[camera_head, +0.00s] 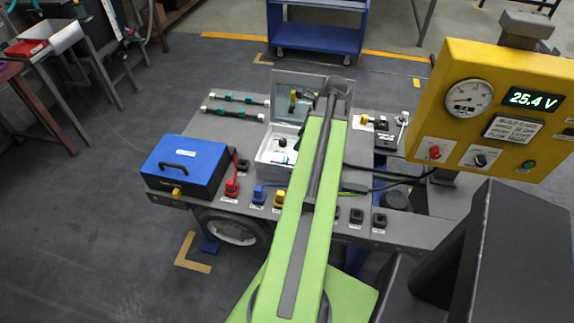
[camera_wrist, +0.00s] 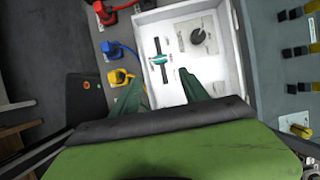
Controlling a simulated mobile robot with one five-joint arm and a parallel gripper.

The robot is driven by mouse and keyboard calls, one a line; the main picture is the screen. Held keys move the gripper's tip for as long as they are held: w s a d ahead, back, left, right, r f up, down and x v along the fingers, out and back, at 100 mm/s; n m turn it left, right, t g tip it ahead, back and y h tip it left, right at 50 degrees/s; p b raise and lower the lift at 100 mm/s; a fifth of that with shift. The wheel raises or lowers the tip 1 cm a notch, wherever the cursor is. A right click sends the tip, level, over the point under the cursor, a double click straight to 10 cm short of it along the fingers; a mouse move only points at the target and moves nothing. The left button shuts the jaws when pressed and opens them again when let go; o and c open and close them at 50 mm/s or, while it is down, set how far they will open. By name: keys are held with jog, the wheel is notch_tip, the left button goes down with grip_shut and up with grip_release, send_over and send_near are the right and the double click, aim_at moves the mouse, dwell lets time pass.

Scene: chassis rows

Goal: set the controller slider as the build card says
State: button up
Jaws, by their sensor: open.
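The controller is an open white box (camera_head: 272,148) on the grey chassis, its lid raised behind it. In the wrist view the box (camera_wrist: 180,15) holds a slider (camera_wrist: 159,59) with a teal cross-handle on a dark straight track, the handle near the track's middle. My gripper (camera_wrist: 160,77) is open, its two green fingers apart at the box's near side, with the slider beyond and between the tips. They do not appear to touch the handle. In the head view my arm hides part of the box and my gripper.
A dark knob (camera_wrist: 198,35) sits right of the slider. Red (camera_wrist: 118,8), blue (camera_wrist: 115,50) and yellow (camera_wrist: 118,77) connectors line the box's left side. A blue case (camera_head: 187,162) stands left on the chassis. A yellow panel (camera_head: 440,105) reading 25.4 V overhangs the right.

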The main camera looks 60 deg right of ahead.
aim_at(287, 159)
jog(key=b+x, duration=0.4)
jog(key=x, duration=0.1)
jog(key=b+x, duration=0.5)
jog(key=x, duration=0.1)
jog(key=shift+s+f, duration=0.1)
jog(key=shift+f, duration=0.25)
jog(key=shift+w+f+b, duration=0.3)
jog(key=shift+f+b, duration=0.15)
jog(key=shift+b, duration=0.05)
jog(key=shift+r, duration=0.1)
grip_shut()
jog(key=shift+a, duration=0.1)
